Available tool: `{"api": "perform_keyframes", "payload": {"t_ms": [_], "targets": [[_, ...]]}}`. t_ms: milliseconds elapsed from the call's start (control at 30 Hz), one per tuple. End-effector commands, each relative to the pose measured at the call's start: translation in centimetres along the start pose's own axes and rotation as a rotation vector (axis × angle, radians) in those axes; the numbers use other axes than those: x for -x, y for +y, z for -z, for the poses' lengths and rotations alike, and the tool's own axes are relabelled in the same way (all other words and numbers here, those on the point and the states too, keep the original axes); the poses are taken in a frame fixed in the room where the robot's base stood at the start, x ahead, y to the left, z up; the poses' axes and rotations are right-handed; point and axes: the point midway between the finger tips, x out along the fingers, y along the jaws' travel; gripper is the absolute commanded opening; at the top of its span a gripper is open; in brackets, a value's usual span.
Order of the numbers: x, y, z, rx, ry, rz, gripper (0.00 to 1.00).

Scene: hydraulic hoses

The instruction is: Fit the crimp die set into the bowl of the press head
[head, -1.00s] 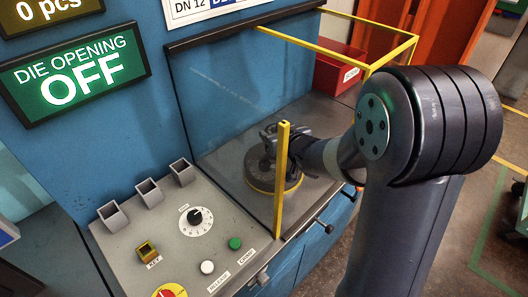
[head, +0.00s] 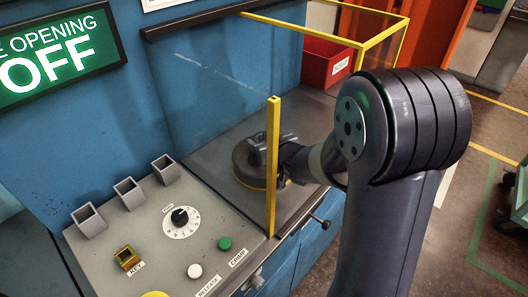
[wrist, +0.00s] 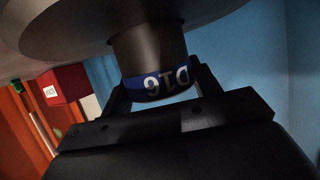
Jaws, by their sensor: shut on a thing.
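The die set is a dark cylinder (wrist: 145,45) with a blue band (wrist: 160,86) marked D16, which appears upside down in the wrist view. My gripper (wrist: 155,82) is shut on it, with one finger on either side of the band. The press head looks to be the broad dark disc (head: 246,174) with a yellow lower edge, behind the clear guard. It fills the top of the wrist view (wrist: 120,22), and the cylinder meets its face. My gripper (head: 268,150) is at its right side in the head view. The bowl's inside is hidden, so I cannot tell how deep the die set sits.
A yellow guard post (head: 272,165) stands close in front of my gripper. A yellow frame (head: 385,45) and a red bin (head: 325,62) are behind. A control panel (head: 150,225) with a dial and buttons lies left. A green sign (head: 50,55) reads OFF.

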Motion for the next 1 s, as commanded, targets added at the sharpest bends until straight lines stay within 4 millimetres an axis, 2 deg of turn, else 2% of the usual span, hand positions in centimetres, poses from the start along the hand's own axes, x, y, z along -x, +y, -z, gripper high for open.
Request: {"api": "perform_keyframes", "payload": {"t_ms": [33, 200, 533, 767, 800, 1000], "targets": [[-0.4, 0.0, -0.9, 0.0, 0.003, 0.0, 0.15], [-1.1, 0.0, -2.4, 0.001, 0.003, 0.001, 0.15], [-1.0, 0.0, -2.4, 0.001, 0.004, 0.0, 0.15], [-1.3, 0.0, -3.1, 0.001, 0.003, 0.0, 0.15], [-1.3, 0.0, -3.1, 0.0, -0.002, 0.0, 0.62], [-1.3, 0.0, -3.3, 0.001, -0.007, 0.001, 0.78]]}}
